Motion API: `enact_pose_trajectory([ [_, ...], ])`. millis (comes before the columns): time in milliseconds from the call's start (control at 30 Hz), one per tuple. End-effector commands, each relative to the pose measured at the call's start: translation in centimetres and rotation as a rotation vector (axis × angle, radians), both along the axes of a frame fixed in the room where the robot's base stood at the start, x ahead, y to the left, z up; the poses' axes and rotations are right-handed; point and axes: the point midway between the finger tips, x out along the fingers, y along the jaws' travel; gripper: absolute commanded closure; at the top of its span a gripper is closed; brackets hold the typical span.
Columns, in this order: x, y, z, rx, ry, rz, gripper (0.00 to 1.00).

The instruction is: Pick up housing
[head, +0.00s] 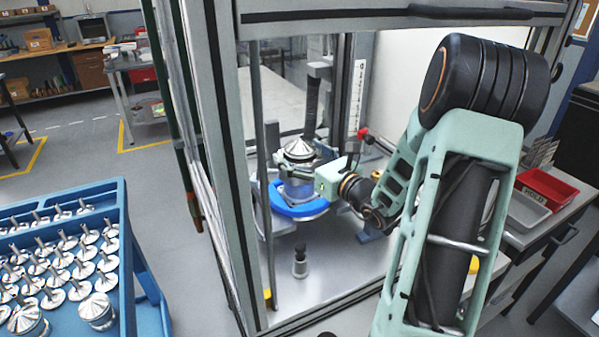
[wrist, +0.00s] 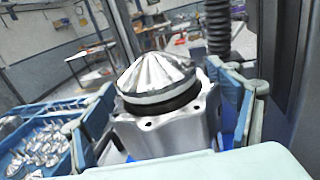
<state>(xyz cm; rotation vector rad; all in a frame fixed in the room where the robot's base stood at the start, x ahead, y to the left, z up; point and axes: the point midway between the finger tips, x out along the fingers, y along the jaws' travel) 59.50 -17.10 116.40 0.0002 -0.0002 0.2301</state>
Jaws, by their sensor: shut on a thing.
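The housing (head: 299,187) is a silvery metal body with a ribbed conical top. It stands upright inside the framed enclosure, over a blue ring-shaped holder (head: 297,211). My gripper (head: 302,168) reaches in from the right and is shut on the housing. In the wrist view the housing (wrist: 170,136) fills the middle, with a flanged rim, a dark band and the cone above it. One finger lies on each side of it. I cannot tell whether its base touches the holder.
Enclosure posts (head: 219,160) stand left of my arm. A blue tray (head: 133,255) at the left holds several metal parts, with cone-topped housings (head: 97,311) at its front. A small dark post (head: 300,262) stands on the enclosure floor. A red bin (head: 545,188) is at the right.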

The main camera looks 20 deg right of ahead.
Motion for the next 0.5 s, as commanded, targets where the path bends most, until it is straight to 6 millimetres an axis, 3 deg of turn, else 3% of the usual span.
enact_pose_trajectory([
  [33,-0.01,0.01,0.0,0.0,0.0,0.0,0.57],
  [200,-0.01,0.01,0.0,-0.001,0.0,0.0,0.76],
  [500,0.08,0.01,0.65,-0.003,-0.01,0.001,0.77],
])
